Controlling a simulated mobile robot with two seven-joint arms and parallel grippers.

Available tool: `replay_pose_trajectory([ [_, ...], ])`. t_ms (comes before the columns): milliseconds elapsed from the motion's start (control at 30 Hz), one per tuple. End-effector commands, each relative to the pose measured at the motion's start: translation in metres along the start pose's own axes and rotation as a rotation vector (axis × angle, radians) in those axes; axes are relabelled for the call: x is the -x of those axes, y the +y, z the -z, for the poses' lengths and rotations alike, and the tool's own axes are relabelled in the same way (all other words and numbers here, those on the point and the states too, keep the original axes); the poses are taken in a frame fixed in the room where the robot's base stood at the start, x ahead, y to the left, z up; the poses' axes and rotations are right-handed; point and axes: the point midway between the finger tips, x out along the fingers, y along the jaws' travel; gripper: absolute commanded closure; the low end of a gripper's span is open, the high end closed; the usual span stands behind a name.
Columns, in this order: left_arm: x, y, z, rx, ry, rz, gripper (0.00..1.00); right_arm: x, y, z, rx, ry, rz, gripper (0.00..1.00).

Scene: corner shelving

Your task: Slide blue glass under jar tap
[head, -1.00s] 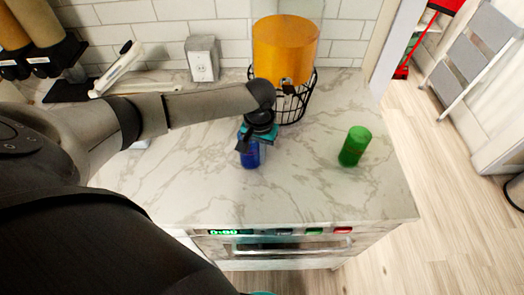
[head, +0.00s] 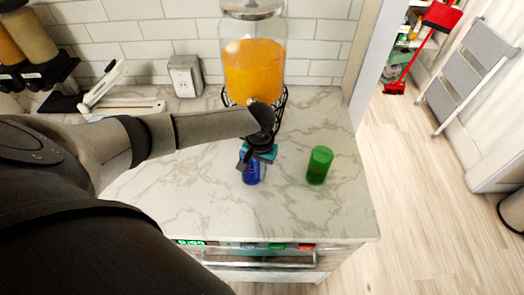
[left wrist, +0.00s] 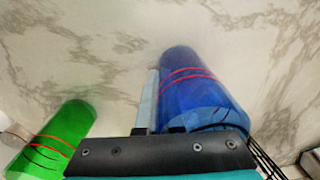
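The blue glass (head: 251,172) stands upright on the counter, in front of the drink jar (head: 253,70) with its orange liquid. My left gripper (head: 257,152) is at the glass's upper part, from the jar side. In the left wrist view the blue glass (left wrist: 195,88), with red bands, lies right against one pale finger; the other finger is hidden. The gripper appears shut on the glass, which has moved along with it. The jar's tap is hidden behind my left arm. My right gripper is not in view.
A green glass (head: 319,165) stands to the right of the blue one; it also shows in the left wrist view (left wrist: 52,140). The jar's black wire stand (head: 283,100) is close behind my gripper.

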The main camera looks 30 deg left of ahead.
Motion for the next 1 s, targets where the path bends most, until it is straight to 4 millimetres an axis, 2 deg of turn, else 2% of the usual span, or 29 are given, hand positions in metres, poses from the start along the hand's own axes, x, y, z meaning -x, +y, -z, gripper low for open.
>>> replay_pose_trajectory([
  [433, 0.0002, -0.0009, 0.0, 0.001, 0.001, 0.0, 1.0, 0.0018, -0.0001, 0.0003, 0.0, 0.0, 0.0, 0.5],
  [767, 0.0002, -0.0009, -0.0002, 0.001, 0.0, 0.0, 0.62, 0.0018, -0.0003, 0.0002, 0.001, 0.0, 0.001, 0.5],
  [1000, 0.0004, -0.001, -0.0002, 0.001, 0.0, 0.0, 0.62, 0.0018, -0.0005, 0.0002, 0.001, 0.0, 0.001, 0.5],
])
